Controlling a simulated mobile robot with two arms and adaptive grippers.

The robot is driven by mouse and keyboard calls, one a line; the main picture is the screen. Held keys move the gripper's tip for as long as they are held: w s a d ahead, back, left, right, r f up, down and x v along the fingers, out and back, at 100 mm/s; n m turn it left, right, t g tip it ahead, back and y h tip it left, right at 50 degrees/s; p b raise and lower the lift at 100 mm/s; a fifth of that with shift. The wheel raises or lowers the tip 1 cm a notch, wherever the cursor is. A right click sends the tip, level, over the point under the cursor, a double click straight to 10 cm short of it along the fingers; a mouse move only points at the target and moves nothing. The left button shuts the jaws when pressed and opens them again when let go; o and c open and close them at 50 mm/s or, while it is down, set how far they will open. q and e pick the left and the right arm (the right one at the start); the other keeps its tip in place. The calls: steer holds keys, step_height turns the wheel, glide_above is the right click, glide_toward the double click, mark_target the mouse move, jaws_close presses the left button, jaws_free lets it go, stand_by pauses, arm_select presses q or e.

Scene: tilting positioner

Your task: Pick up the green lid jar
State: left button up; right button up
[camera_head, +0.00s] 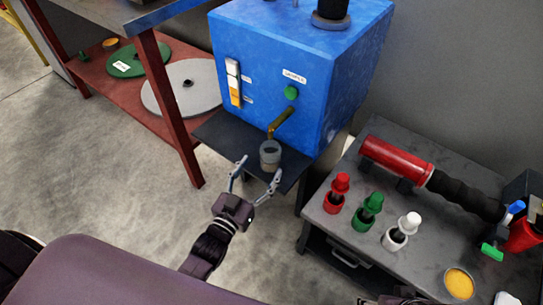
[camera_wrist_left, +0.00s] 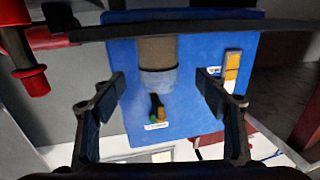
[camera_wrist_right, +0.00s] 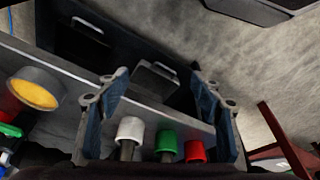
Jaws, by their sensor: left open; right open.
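The green-lid jar (camera_head: 369,211) stands on the grey cabinet top, between a red-lid jar (camera_head: 338,192) and a white-lid jar (camera_head: 401,232). Its green top (camera_wrist_right: 166,142) also shows in the right wrist view, low between the fingers. My right gripper (camera_wrist_right: 160,85) is open and empty; only a small part of it may show at the bottom of the head view. My left gripper (camera_head: 258,172) is open in front of a clear jar (camera_head: 270,155) on the dark shelf. That jar (camera_wrist_left: 158,82) appears between its fingers; contact cannot be told.
A blue machine (camera_head: 290,70) with a spout and green button stands behind the clear jar. A red cylinder (camera_head: 397,158) with a black sleeve lies behind the lidded jars. A yellow-filled cup (camera_head: 459,283) stands at front right. A red rack (camera_head: 180,130) is at left.

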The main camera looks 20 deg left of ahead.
mark_target(271, 154)
arm_select(q)
steer(key=shift+w+d, duration=0.15)
steer(key=shift+w, duration=0.75)
steer(key=w, duration=0.2)
steer(key=w+d+b, duration=0.1)
steer(key=w, duration=0.1)
steer(key=shift+w+f, duration=0.1)
steer(key=shift+w, duration=0.25)
arm_select(e)
steer(key=v, duration=0.2)
steer(key=shift+s+d+r, duration=0.1)
steer(key=shift+s+r, duration=0.15)
steer(key=shift+r, duration=0.1)
arm_select(q)
steer(key=shift+c, duration=0.4)
steer(key=c, duration=1.3)
steer(key=shift+c, duration=0.2)
